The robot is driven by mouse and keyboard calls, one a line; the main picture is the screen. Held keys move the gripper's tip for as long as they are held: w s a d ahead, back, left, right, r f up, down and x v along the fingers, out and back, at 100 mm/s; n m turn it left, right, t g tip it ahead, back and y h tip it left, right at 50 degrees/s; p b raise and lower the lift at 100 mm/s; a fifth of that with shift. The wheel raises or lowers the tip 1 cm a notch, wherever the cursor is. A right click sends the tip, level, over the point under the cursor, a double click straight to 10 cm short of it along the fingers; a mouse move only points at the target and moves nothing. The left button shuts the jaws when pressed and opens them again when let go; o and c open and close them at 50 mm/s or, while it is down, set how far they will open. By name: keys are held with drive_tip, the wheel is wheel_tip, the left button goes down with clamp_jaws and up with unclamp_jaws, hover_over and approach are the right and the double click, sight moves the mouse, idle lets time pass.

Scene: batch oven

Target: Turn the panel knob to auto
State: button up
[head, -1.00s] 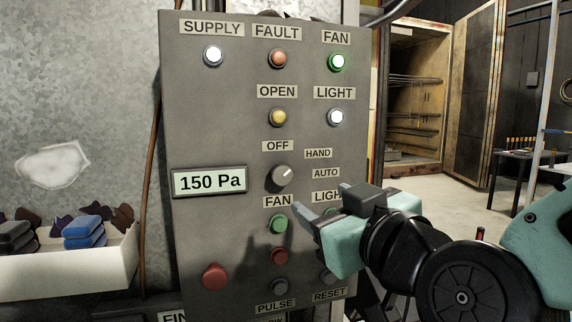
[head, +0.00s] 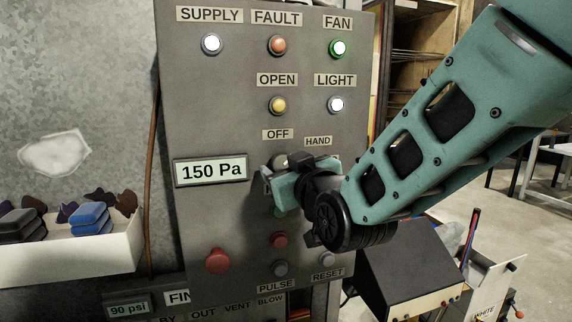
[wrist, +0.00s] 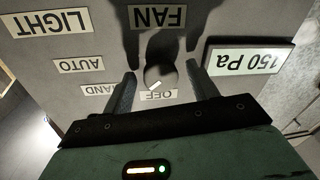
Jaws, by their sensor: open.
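The panel knob (wrist: 160,76) is a round grey dial with a white pointer mark. In the wrist view, which shows the panel upside down, the mark points to the HAND and OFF side, away from AUTO (wrist: 78,66). I cannot tell exactly which of those two labels it meets. My gripper (wrist: 162,74) is open, with one finger on each side of the knob and a gap visible on both sides. In the head view my gripper (head: 283,184) is up at the panel and hides the knob and the AUTO label.
The grey control panel (head: 230,125) has lit lamps above, the 150 Pa display (head: 211,170) left of the knob, and a red mushroom button (head: 217,261) low on the left. A red button (head: 279,240) sits below my gripper. A white bin (head: 75,255) stands at left.

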drive_tip(key=c, duration=1)
drive_tip(key=shift+o, duration=0.2)
drive_tip(key=shift+f+b, duration=0.15)
drive_tip(key=shift+b, duration=0.4)
drive_tip(key=shift+a+m+t+b, duration=0.1)
drive_tip(key=shift+m+t+b, duration=0.2)
drive_tip(key=shift+m+b, duration=2.8)
drive_tip(key=shift+a+m+t+b, duration=0.1)
drive_tip(key=shift+m+t+b, duration=0.2)
drive_tip(key=shift+m+b, duration=2.75)
drive_tip(key=shift+n+b, duration=0.85)
drive_tip(key=shift+b, duration=0.25)
